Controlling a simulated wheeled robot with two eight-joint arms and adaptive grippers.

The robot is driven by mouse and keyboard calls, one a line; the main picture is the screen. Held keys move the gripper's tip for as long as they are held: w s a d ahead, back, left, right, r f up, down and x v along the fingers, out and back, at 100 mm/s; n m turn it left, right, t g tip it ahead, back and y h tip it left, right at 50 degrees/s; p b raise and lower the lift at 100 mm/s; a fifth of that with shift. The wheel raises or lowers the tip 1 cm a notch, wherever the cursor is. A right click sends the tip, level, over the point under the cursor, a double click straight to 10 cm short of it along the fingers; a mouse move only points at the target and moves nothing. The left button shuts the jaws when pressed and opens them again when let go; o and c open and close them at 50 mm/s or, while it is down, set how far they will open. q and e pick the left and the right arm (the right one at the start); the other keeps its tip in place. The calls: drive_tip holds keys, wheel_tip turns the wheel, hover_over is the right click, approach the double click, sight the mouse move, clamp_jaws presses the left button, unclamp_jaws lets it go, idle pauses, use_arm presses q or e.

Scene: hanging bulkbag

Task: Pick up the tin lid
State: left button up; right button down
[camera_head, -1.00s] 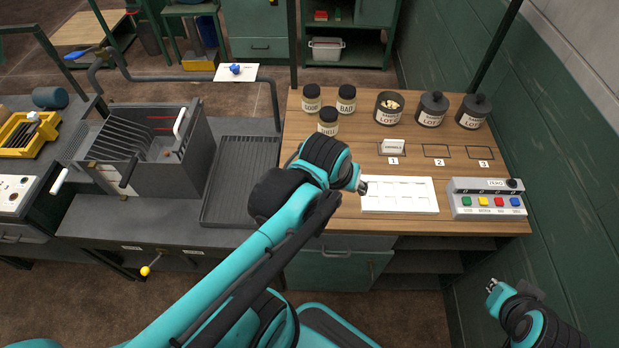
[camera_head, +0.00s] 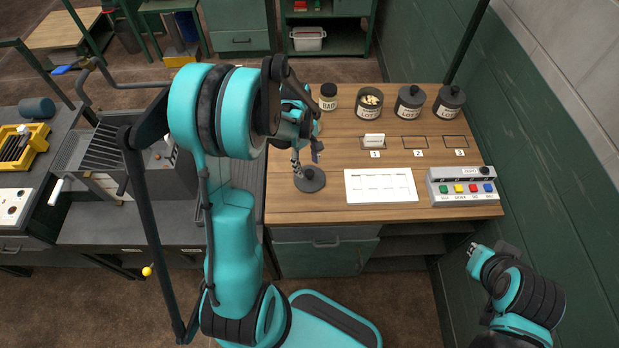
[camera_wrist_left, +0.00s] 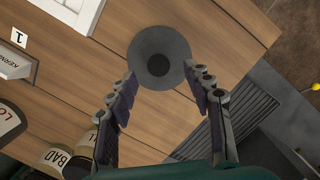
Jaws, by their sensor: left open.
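The tin lid (camera_head: 310,181) is a dark grey round disc with a small knob, lying flat on the wooden bench left of the white tray. It also shows in the left wrist view (camera_wrist_left: 160,46), just beyond the fingertips. My left gripper (camera_head: 306,160) is open and empty above the lid, its fingers (camera_wrist_left: 166,84) spread toward either side of it. I cannot tell whether they touch it. An open tin (camera_head: 369,103) with pale contents stands at the back of the bench. My right gripper (camera_head: 473,249) is low at the right, away from the bench; its jaw opening is unclear.
Two lidded tins (camera_head: 410,102) (camera_head: 449,102) stand right of the open tin. A jar marked BAD (camera_head: 328,97) is near my left arm. The white tray (camera_head: 381,198), a button box (camera_head: 463,187) and a small card (camera_head: 374,141) occupy the bench. A green wall bounds the right.

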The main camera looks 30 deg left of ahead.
sight(310, 172)
use_arm(q)
drive_tip(key=f, duration=0.2)
drive_tip(key=d+f+b, duration=0.1)
drive_tip(key=f, duration=0.1)
drive_tip(key=shift+f, duration=0.4)
drive_tip(key=c, duration=1.2)
drive_tip(key=shift+o, duration=0.2)
drive_tip(key=shift+r, duration=0.15)
